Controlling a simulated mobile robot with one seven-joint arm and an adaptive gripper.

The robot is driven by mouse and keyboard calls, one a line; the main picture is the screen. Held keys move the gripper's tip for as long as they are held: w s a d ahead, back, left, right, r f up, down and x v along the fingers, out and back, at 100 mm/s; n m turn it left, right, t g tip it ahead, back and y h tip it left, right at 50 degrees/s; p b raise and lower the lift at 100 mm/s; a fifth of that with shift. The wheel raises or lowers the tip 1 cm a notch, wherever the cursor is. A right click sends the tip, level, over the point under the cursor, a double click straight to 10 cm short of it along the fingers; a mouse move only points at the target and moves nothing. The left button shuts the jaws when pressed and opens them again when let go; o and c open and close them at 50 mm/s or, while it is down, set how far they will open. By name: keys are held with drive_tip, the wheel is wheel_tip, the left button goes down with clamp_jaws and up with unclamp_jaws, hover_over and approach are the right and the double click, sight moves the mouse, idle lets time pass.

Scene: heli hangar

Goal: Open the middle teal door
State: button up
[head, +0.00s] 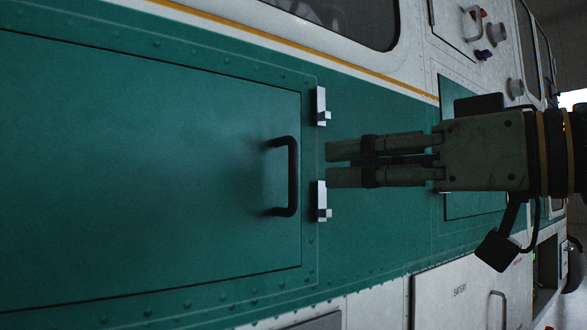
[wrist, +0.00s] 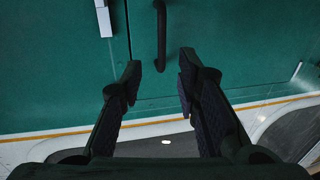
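The teal door (head: 150,170) fills the left of the head view and looks flush with the hull, shut. Its black bar handle (head: 292,176) stands upright near the door's right edge; it also shows at the top of the wrist view (wrist: 161,35). Two pale latches, an upper one (head: 320,104) and a lower one (head: 321,200), sit at that edge. My gripper (head: 328,163) points left, a little right of the handle and apart from it in the head view. In the wrist view its fingers (wrist: 160,70) are spread and empty, with the handle's end showing between the tips.
A second teal panel (head: 475,205) lies farther right, partly hidden behind my gripper. Below is a white battery hatch (head: 455,295) with its own handle. A window (head: 350,18) and a yellow stripe run above the door.

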sight(296, 169)
drive_tip(key=p+x, duration=0.2)
drive_tip(key=x, duration=0.7)
drive_tip(key=shift+w+a, duration=0.1)
drive_tip(key=shift+a, duration=0.15)
clamp_jaws()
idle(0.5)
